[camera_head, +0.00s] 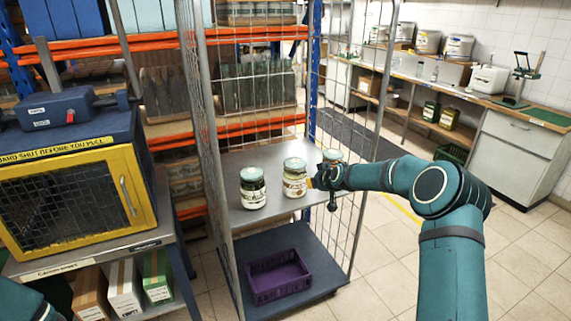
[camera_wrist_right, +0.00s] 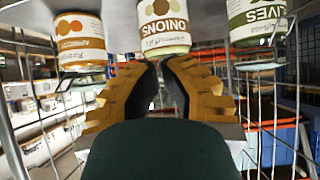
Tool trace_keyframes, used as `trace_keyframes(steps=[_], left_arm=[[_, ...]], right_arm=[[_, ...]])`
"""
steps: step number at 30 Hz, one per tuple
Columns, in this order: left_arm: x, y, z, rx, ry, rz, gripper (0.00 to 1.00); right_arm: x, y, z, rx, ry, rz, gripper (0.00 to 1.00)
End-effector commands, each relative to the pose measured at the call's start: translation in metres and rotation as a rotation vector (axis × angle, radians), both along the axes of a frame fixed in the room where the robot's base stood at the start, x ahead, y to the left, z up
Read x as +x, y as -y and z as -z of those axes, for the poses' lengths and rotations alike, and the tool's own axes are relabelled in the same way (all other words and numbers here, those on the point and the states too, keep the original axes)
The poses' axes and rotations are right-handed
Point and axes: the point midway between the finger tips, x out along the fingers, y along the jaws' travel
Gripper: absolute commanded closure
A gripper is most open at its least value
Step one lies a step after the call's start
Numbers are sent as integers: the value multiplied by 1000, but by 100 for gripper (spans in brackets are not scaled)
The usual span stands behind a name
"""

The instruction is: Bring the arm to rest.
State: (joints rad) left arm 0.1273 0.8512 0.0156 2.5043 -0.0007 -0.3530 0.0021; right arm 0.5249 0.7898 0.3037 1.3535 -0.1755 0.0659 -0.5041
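My right gripper (camera_head: 311,183) is at the cage trolley's upper shelf, just in front of the middle jar, labelled onions (camera_head: 294,180). In the upside-down right wrist view, its yellow-brown fingers (camera_wrist_right: 158,68) come together at the tips with nothing visible between them. The onions jar (camera_wrist_right: 163,25) stands just beyond the tips; I cannot tell whether they touch it. An olives jar (camera_head: 253,190) stands to its left in the head view and also shows in the wrist view (camera_wrist_right: 258,30). An orange-labelled jar (camera_wrist_right: 80,40) stands on the other side, partly hidden behind my arm in the head view. My left gripper is not in view.
The trolley's grey shelf (camera_head: 232,165) has mesh sides and upright posts close to my right arm. A purple crate (camera_head: 279,278) sits on the lower deck. A yellow-framed cabinet (camera_head: 150,208) stands at left. Tiled floor (camera_head: 385,270) at right is clear.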

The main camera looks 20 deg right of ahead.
Motion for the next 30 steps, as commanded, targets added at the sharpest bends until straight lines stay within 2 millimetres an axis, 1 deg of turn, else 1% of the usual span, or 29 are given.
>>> trace_keyframes(steps=[4, 5, 7, 8, 11, 12, 14, 15, 17, 18, 20, 21, 23, 24, 26, 27, 29, 30], left_arm=[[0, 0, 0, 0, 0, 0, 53], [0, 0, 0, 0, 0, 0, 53], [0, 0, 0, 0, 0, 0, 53], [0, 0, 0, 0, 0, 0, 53], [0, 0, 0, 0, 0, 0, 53], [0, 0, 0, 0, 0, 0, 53], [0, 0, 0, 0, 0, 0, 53], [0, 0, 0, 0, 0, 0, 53], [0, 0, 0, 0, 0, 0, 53], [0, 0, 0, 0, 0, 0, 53], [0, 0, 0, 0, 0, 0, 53], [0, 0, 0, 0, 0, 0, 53], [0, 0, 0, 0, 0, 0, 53], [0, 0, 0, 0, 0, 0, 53], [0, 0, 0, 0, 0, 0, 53], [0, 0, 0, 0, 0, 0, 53], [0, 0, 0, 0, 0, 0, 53], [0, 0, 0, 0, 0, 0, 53]], right_arm=[[-2, -4, 3, 4, -4, -3, 100], [-3, -8, 6, 9, -10, -5, 100], [-9, -23, 18, 28, -32, -15, 100], [-13, -32, 26, 40, -47, -22, 100], [-34, -74, 59, 95, -113, -45, 100], [-47, -94, 74, 119, -146, -53, 100], [-69, -122, 96, 156, -200, -63, 100], [-85, -140, 111, 180, -238, -67, 100], [-112, -165, 130, 214, -295, -70, 100], [-131, -181, 142, 234, -333, -72, 100], [-163, -202, 159, 261, -394, -71, 100], [-185, -216, 169, 280, -436, -68, 100], [-220, -233, 183, 302, -500, -62, 100], [-244, -245, 190, 315, -543, -56, 100], [-280, -257, 200, 331, -606, -43, 100], [-304, -264, 204, 340, -646, -33, 100], [-336, -272, 209, 347, -701, -19, 100], [-356, -276, 211, 351, -732, -10, 100]])
